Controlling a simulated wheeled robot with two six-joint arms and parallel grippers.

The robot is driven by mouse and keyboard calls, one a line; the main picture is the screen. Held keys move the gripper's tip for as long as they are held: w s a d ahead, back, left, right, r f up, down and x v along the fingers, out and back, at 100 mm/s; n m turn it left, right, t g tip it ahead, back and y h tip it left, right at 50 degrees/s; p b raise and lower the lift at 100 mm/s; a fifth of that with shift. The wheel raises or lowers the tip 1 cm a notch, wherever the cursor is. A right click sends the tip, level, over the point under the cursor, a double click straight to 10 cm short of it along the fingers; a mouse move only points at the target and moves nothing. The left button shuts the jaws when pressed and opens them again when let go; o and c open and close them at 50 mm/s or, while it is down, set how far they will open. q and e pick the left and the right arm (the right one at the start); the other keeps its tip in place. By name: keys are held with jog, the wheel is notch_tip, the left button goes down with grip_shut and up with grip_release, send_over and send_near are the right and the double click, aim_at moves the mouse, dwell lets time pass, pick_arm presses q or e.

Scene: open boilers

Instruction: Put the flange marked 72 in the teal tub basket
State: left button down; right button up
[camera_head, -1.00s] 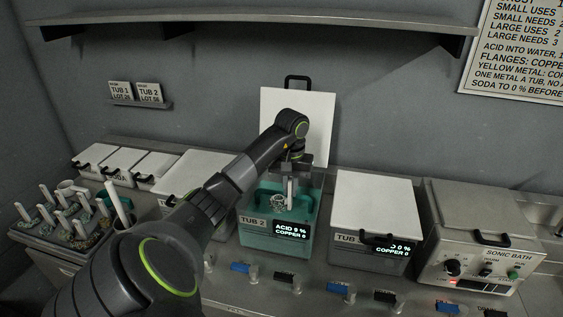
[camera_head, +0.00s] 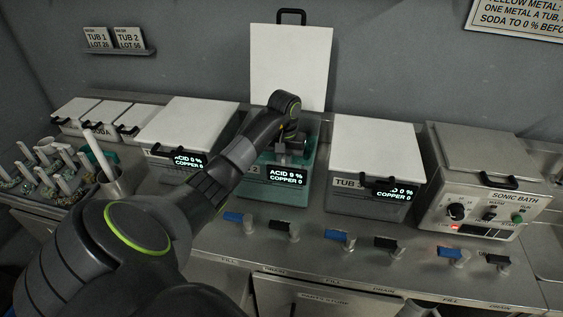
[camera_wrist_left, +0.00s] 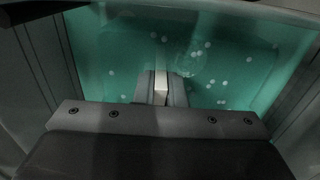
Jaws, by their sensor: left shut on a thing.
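The teal tub marked TUB 2 (camera_head: 268,190) stands open in the middle of the row, its display reading ACID 9 % and COPPER 0. My left gripper (camera_wrist_left: 162,92) is down inside it, its fingers shut around a narrow pale part. A faint round outline, apparently the flange (camera_wrist_left: 189,64), shows at the fingertips against teal liquid with pale spots. Its marking cannot be read, and the basket cannot be made out clearly. In the head view my left arm hides part of the tub and the fingertips. My right gripper is not in view.
The white lid (camera_head: 290,65) stands upright behind the teal tub. A closed tub (camera_head: 375,150) is to its right, then the sonic bath (camera_head: 480,190). Another closed tub (camera_head: 188,130) is to its left. Coloured valve handles line the front; small parts stand far left.

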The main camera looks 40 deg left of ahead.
aim_at(284, 157)
pick_arm(q)
jog(key=c, duration=2)
grip_release()
jog(key=shift+d+f+b, duration=0.1)
jog(key=shift+b, duration=0.2)
jog(key=o, duration=0.5)
jog(key=shift+r, duration=0.2)
notch_tip(284, 157, up, 3)
notch_tip(284, 157, up, 9)
jog(key=p, duration=0.9)
